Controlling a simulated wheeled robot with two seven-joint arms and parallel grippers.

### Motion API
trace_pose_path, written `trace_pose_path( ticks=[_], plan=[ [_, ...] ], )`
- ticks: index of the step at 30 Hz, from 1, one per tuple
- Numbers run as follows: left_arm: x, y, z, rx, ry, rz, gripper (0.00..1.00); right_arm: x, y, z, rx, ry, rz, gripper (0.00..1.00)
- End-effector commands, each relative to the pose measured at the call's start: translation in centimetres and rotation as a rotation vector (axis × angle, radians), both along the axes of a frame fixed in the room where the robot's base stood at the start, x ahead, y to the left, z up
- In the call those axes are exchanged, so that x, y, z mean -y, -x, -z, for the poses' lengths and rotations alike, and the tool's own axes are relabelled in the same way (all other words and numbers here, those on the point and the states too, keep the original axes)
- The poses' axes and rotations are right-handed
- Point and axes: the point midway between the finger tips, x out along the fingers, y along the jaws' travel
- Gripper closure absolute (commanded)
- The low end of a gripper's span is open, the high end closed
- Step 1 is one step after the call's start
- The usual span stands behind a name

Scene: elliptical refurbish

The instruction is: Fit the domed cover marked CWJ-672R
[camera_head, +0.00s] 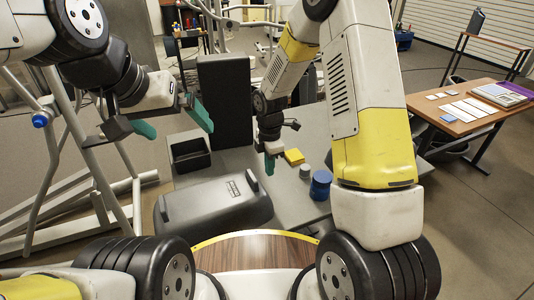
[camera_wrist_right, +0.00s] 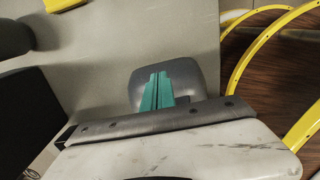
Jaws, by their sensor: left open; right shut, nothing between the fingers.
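A dark grey domed cover (camera_head: 205,207) with a small label lies on the grey work table at the front, left of centre; the label is too small to read. My left gripper (camera_head: 176,122) is open and empty, above and behind the cover's left part. My right gripper (camera_head: 270,164) is shut and empty, beyond the cover's right end and beside the yellow block. In the right wrist view its teal fingers (camera_wrist_right: 158,92) are together, in front of a rounded grey part (camera_wrist_right: 181,71) that may be the cover. The fingers and gripper body hide part of it.
On the table (camera_head: 285,205) stand a black open bin (camera_head: 189,165), a tall dark panel (camera_head: 224,100), a yellow block (camera_head: 293,156), a small grey cylinder (camera_head: 304,171) and a blue cylinder (camera_head: 320,185). A wooden side table (camera_head: 438,107) with papers stands right.

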Motion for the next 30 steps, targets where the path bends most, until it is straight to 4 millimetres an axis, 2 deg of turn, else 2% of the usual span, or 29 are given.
trace_pose_path(
  ticks=[18,23,30],
  plan=[
    [0.0,0.0,0.0,0.0,0.0,0.0,0.02,0.0,-0.1,-8.6,0.005,-0.002,0.002,1.0],
    [0.0,0.0,0.0,0.0,0.0,0.0,0.02,0.0,-0.1,-9.6,0.002,-0.001,0.001,1.0],
    [0.0,0.0,0.0,0.0,0.0,0.0,0.02,0.0,0.0,-9.8,0.001,0.0,0.001,1.0]
  ],
)
